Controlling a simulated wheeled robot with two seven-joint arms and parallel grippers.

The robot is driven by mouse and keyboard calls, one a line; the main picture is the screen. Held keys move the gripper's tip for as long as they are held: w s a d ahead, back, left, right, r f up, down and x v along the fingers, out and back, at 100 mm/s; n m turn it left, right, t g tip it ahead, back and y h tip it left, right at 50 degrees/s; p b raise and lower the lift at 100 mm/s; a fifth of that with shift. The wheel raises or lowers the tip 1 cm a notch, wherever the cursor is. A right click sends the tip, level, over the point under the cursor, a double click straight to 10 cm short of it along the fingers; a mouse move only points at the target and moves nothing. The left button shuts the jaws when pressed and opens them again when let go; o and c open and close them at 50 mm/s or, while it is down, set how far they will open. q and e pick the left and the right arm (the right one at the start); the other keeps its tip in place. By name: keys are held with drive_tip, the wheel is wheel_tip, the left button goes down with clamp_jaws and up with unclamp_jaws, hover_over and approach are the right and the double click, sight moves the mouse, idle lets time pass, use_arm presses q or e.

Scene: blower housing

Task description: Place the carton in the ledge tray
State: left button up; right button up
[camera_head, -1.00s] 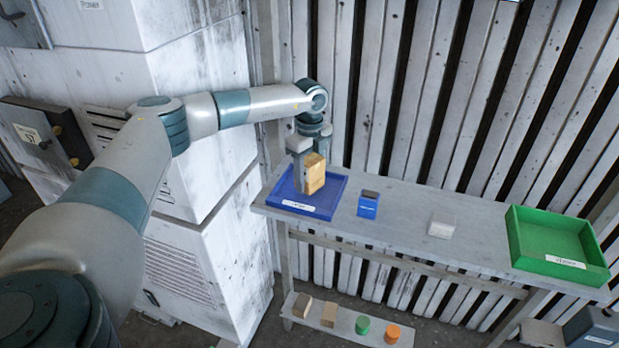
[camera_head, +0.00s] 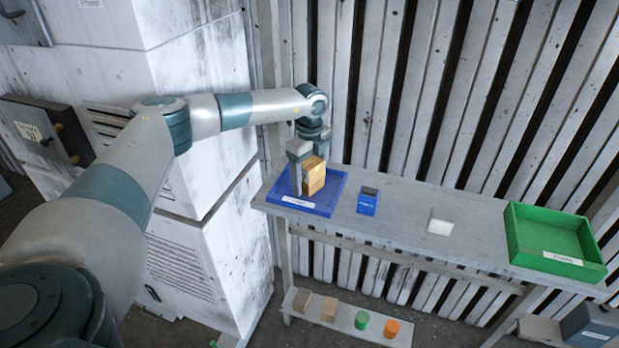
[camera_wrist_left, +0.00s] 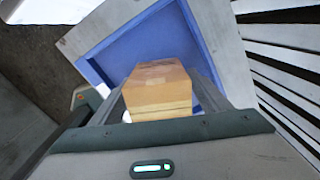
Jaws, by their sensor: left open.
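The carton (camera_head: 314,178) is a tan-brown box standing in the blue tray (camera_head: 330,205) at the left end of the ledge. My left gripper (camera_head: 308,178) is over the tray with its fingers down around the carton, open. In the left wrist view the carton (camera_wrist_left: 158,88) sits between the fingers, with the blue tray (camera_wrist_left: 118,50) behind and beside it. Whether the fingers touch the carton cannot be told. My right gripper is not in view.
On the ledge (camera_head: 405,215) stand a blue box (camera_head: 367,203), a small white box (camera_head: 440,222) and a green tray (camera_head: 550,245) at the right. A lower shelf (camera_head: 345,322) holds two brown blocks, a green cylinder and an orange one. A slatted wall stands close behind.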

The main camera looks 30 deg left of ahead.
sight(310, 161)
use_arm(q)
drive_tip(key=shift+r, duration=0.15)
drive_tip(key=shift+r, duration=0.2)
wheel_tip(310, 161, up, 10)
drive_tip(key=b, duration=0.4)
drive_tip(key=shift+b, duration=0.35)
drive_tip(key=shift+r, duration=0.8)
